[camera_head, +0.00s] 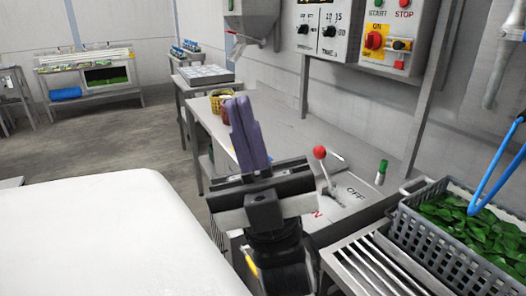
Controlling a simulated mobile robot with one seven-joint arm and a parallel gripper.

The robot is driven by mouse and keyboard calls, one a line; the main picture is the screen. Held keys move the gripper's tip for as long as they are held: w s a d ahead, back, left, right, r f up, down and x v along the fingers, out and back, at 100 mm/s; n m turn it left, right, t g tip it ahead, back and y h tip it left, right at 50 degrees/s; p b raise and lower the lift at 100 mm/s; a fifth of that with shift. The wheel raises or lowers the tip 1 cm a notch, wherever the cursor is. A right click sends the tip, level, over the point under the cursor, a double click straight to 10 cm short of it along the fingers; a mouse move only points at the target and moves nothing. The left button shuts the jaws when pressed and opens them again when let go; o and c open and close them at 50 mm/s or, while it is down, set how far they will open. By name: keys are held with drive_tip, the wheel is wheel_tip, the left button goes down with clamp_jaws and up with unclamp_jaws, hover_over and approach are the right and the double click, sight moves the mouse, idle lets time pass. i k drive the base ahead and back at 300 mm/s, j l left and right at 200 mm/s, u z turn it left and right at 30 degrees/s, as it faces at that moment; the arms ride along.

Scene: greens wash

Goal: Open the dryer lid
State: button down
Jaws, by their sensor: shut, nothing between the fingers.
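My gripper (246,132) has two purple fingers pressed together, pointing up, with nothing between them. It is above the near end of the grey bench, left of the red-knobbed lever (320,153). A broad white surface (90,235) with rounded edges fills the lower left, apart from my fingers. I cannot tell whether it is the dryer lid. No handle or hinge shows on it, and no other dryer lid can be made out. My wrist hides part of the lever's base plate.
The grey bench (285,128) runs back along the wall below a control panel (393,32). Open floor (135,140) lies at left beyond the white surface.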

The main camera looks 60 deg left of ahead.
sight(282, 142)
drive_tip(key=u, duration=1.6)
drive_tip(key=i+j+z, duration=0.15)
drive_tip(key=i, duration=0.35)
drive_tip(key=i+j+z, duration=0.15)
drive_tip(key=i, duration=0.35)
